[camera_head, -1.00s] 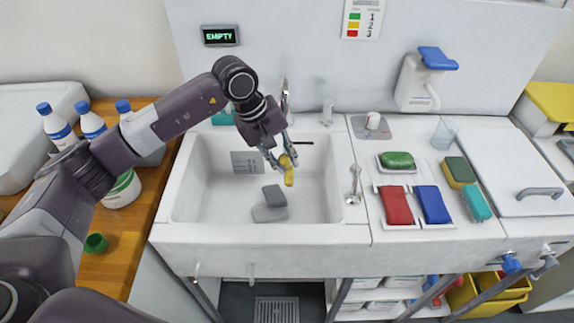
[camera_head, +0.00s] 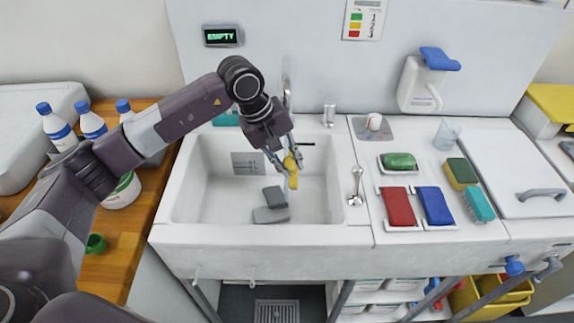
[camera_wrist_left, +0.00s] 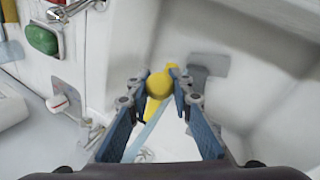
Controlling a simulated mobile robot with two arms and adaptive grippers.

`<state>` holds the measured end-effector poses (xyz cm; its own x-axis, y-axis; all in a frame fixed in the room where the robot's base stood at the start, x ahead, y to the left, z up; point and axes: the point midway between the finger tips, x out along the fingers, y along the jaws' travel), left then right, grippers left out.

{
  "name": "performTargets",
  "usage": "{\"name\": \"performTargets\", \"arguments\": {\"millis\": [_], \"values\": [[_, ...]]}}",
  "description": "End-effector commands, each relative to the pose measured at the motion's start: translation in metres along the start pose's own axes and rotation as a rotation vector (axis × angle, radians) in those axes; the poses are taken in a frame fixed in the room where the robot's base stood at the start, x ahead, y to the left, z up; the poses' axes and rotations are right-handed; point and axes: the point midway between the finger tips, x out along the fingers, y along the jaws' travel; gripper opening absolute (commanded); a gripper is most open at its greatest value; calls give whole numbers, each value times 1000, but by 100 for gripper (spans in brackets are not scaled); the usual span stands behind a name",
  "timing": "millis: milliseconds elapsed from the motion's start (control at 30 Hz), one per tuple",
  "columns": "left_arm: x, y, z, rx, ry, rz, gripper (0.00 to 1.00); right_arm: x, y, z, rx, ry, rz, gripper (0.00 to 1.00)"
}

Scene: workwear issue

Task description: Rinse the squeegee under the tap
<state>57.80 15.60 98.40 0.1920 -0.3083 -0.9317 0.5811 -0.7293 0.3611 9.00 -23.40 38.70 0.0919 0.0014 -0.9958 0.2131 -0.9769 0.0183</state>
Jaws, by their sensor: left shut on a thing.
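My left gripper (camera_head: 287,165) is over the sink basin and shut on the yellow squeegee (camera_head: 293,180). Its yellow part also shows between my left fingertips (camera_wrist_left: 160,86) in the left wrist view; a pale blue strip runs below it. A short dark bar shows beside the gripper in the head view; I cannot tell whether it belongs to the squeegee. The chrome tap (camera_head: 286,92) rises at the back of the sink (camera_head: 190,215), partly hidden by my arm. I cannot make out running water. My right gripper is out of view.
A chrome fitting (camera_head: 355,186) stands on the right rim. Bottles (camera_head: 92,124) stand at left.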

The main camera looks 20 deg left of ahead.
Motion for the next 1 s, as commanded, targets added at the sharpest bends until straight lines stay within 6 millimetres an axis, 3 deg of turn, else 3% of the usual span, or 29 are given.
{"name": "performTargets", "arguments": {"millis": [1000], "values": [[-8,-28,66,-6,4,-3,0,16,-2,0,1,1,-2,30]]}}
